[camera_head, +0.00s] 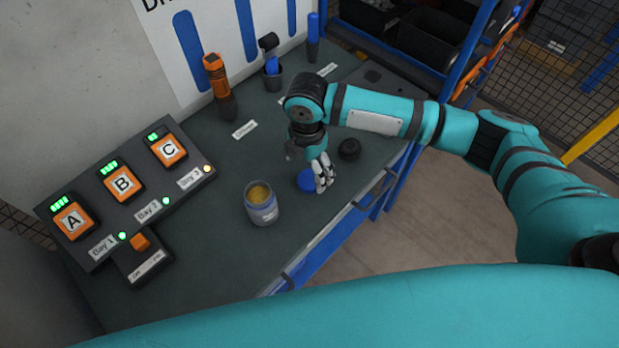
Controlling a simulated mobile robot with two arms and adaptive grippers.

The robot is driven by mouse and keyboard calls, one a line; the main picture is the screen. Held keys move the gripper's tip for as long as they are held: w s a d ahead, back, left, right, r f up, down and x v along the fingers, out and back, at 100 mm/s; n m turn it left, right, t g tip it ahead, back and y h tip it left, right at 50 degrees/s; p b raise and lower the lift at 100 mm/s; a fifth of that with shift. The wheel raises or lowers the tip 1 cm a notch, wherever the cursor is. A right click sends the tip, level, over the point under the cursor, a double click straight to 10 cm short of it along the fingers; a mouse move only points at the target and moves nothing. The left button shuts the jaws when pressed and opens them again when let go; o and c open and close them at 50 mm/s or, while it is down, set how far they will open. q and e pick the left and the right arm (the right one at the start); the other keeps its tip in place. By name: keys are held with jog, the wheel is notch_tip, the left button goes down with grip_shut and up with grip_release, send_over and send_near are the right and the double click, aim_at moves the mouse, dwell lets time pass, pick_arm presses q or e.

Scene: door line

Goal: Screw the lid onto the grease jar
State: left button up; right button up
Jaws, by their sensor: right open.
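The grease jar (262,208) stands upright and open on the dark bench, with yellow-brown grease showing inside its mouth. A blue lid (306,181) lies on the bench to the right of the jar and a little farther back, apart from it. My right gripper (323,183) points down at the lid's right side, with its fingers open. The fingers hide part of the lid, and I cannot tell whether they touch it. My left gripper is not in view.
A charging panel (125,190) with orange battery packs stands on the left of the bench. Bench (215,262) is clear in front of the jar.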

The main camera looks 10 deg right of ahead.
aim_at(309, 181)
notch_tip(309, 181, down, 4)
jog(key=shift+d+r+p, duration=0.1)
jog(key=shift+p, duration=0.75)
jog(key=shift+f, duration=0.65)
jog(key=shift+c, duration=0.2)
jog(key=c, duration=0.7)
